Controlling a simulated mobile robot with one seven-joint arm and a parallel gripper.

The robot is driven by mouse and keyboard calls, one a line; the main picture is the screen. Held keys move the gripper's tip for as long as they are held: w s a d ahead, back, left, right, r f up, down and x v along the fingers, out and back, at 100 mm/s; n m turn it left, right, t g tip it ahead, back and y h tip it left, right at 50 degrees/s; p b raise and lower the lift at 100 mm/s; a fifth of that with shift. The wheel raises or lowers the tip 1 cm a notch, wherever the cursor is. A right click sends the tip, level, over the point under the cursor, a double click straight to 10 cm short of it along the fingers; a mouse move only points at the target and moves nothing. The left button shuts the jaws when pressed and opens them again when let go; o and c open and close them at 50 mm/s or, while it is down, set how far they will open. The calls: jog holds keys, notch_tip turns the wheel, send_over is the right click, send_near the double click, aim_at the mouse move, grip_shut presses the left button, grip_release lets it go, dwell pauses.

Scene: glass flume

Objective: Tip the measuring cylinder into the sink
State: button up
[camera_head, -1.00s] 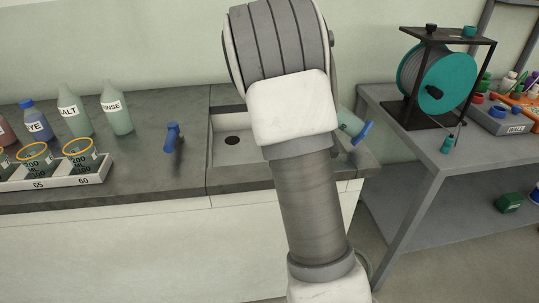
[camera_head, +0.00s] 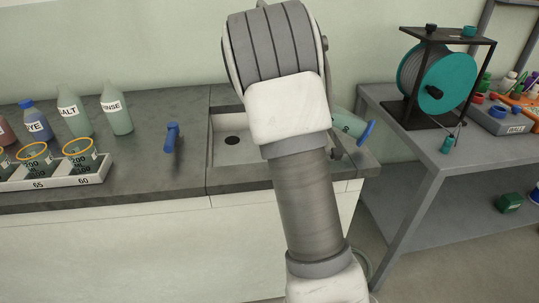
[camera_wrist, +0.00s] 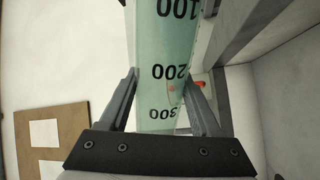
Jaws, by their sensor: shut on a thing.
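The measuring cylinder (camera_wrist: 160,70) is a clear green tube with black marks reading 100, 200 and 300. My gripper (camera_wrist: 165,90) is shut on it, a finger on each side, in the wrist view. In the head view the cylinder (camera_head: 346,124) sticks out right of my arm, tilted, with its blue end to the right; my arm hides the rest and the gripper. The grey sink (camera_head: 228,158) is set in the bench, with a dark round drain. My arm covers the sink's right part. I cannot tell whether liquid leaves the cylinder.
Labelled bottles (camera_head: 116,115) and a white rack (camera_head: 95,177) with beakers stand further left. A grey side table (camera_head: 470,150) with a teal hose reel (camera_head: 448,85) is at right.

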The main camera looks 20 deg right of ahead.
jog(key=shift+w+a+f+n, duration=0.2)
jog(key=shift+f+n, duration=0.3)
jog(key=shift+n, duration=0.1)
jog(key=shift+w+a+f+n, duration=0.15)
jog(key=shift+f+n, duration=0.3)
jog(key=shift+n, duration=0.15)
jog(key=shift+w+f+n+t+p, duration=0.1)
jog(key=shift+f+n+t+p, duration=0.1)
jog(key=shift+n+t+p, duration=0.6)
dwell(2.7)
